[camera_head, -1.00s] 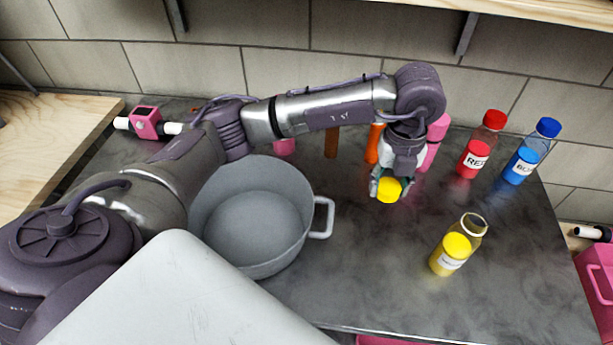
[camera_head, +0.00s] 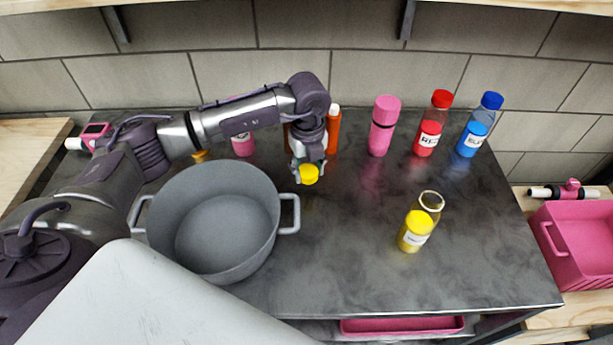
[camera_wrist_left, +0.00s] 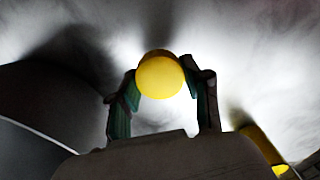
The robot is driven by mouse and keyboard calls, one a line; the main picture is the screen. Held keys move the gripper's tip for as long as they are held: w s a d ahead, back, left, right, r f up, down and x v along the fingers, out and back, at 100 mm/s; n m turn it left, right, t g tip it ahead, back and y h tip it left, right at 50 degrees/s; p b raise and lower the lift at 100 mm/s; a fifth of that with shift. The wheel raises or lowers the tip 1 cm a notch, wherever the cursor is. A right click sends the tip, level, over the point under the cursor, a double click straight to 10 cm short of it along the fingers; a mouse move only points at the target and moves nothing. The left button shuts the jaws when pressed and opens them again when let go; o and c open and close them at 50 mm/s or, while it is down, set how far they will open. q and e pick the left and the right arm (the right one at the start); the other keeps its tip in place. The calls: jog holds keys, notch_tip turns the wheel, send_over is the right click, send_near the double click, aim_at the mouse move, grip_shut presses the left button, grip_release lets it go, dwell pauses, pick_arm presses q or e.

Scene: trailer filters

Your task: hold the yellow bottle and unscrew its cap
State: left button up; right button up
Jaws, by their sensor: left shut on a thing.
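The yellow bottle (camera_head: 415,231) stands upright on the dark counter, its clear neck open at the top with no cap on it. Its yellow part also shows at the lower right of the left wrist view (camera_wrist_left: 262,146). My left gripper (camera_head: 308,169) is shut on the round yellow cap (camera_head: 309,175), left of the bottle and apart from it. In the left wrist view the cap (camera_wrist_left: 160,77) sits between the two fingertips (camera_wrist_left: 162,84). My right gripper is not in view.
A grey pot (camera_head: 215,222) with side handles stands left of the cap. A pink bottle (camera_head: 383,126), a red bottle (camera_head: 432,124) and a blue bottle (camera_head: 480,125) stand at the back. A pink crate (camera_head: 578,252) is at the right. The counter around the yellow bottle is clear.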

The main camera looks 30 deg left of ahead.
aim_at(307, 187)
pick_arm(q)
notch_tip(307, 187, down, 4)
jog(key=shift+a+r+p, duration=0.1)
jog(key=shift+a+p, duration=0.05)
jog(key=shift+p, duration=0.3)
jog(key=shift+f, duration=0.25)
jog(key=o, duration=1.3)
jog(key=shift+c, duration=0.2)
